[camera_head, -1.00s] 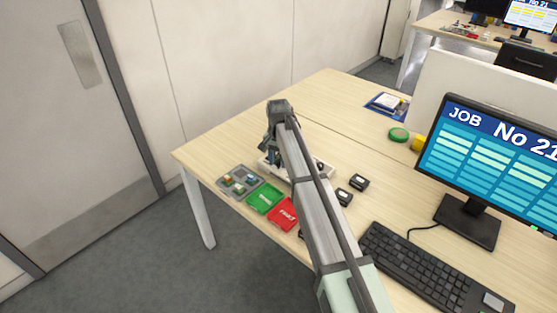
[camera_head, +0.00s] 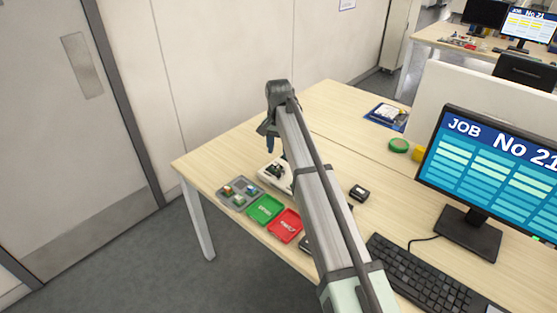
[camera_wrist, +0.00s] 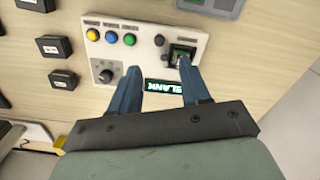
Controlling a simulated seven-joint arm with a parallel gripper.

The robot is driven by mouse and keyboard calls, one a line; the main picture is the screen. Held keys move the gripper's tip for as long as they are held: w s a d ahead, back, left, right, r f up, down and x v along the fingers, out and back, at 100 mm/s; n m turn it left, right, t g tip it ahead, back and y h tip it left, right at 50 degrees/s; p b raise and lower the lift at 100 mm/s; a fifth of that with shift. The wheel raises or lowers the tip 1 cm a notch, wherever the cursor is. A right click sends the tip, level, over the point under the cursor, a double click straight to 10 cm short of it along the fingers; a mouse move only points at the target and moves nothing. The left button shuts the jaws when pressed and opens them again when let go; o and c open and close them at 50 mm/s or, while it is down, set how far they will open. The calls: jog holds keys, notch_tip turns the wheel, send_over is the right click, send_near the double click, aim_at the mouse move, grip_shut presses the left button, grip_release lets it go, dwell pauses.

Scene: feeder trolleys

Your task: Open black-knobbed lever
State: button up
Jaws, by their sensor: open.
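In the wrist view a white device (camera_wrist: 140,40) lies on the wooden desk, with a small black knob (camera_wrist: 159,40) near its right end. Beside the knob is a dark square socket (camera_wrist: 181,52) with green inside; the lever's own shape is too small to make out. My gripper (camera_wrist: 158,72) is open and empty, its blue fingers spread over the device's near edge. The right fingertip overlaps the socket in the picture; I cannot tell if it touches. In the head view my gripper (camera_head: 268,146) hangs above the device (camera_head: 272,179), which my arm partly hides.
A grey sorting tray (camera_head: 239,205), a green tray (camera_head: 265,210) and a red tray (camera_head: 285,225) line the front edge. Several black boxes, a keyboard (camera_head: 420,275) and a monitor (camera_head: 490,170) are to the right.

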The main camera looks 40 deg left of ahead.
jog(key=shift+r, duration=1.75)
